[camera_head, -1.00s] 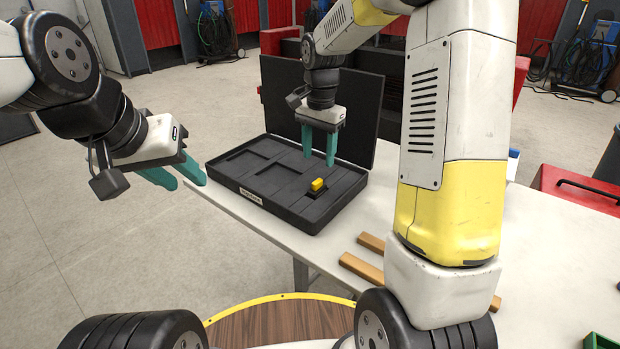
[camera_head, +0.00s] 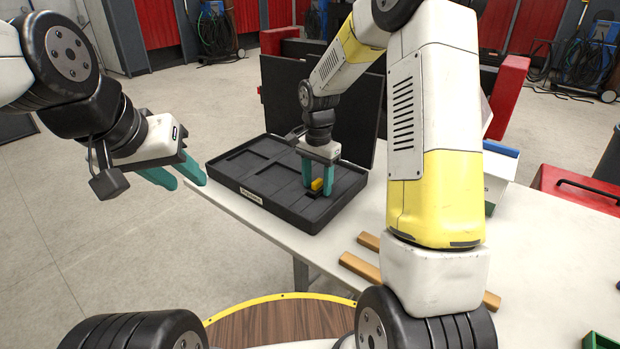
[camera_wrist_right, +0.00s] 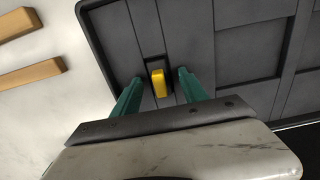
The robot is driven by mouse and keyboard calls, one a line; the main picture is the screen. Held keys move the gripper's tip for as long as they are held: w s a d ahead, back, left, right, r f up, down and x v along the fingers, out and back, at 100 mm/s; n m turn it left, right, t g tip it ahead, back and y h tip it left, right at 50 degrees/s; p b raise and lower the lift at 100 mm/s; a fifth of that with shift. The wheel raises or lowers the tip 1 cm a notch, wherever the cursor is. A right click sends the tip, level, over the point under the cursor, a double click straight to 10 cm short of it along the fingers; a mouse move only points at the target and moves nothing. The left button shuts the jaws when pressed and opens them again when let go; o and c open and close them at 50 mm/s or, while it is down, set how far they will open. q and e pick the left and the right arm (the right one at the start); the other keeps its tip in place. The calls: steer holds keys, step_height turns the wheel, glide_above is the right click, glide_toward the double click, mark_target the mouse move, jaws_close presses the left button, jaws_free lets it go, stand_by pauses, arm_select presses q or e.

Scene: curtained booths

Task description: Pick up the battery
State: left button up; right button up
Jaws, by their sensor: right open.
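The yellow battery (camera_head: 317,185) stands in a small slot of the open black case (camera_head: 262,181) on the table. It also shows in the right wrist view (camera_wrist_right: 159,83). My right gripper (camera_head: 318,188) is open, with its teal fingers down at the case, one on each side of the battery. In the right wrist view the battery lies between the right gripper's fingertips (camera_wrist_right: 160,77), with a gap on both sides. My left gripper (camera_head: 187,180) is off to the left of the case, away from the battery, with its two teal fingers apart and nothing between them.
The case's raised lid (camera_head: 370,115) stands behind the right gripper. Two wooden bars (camera_head: 361,267) lie on the white table (camera_head: 545,250) in front of the case. A red toolbox (camera_head: 575,190) stands at the right.

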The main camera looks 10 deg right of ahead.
steer(key=shift+c, duration=0.4)
jaws_close()
steer(key=shift+r, duration=0.1)
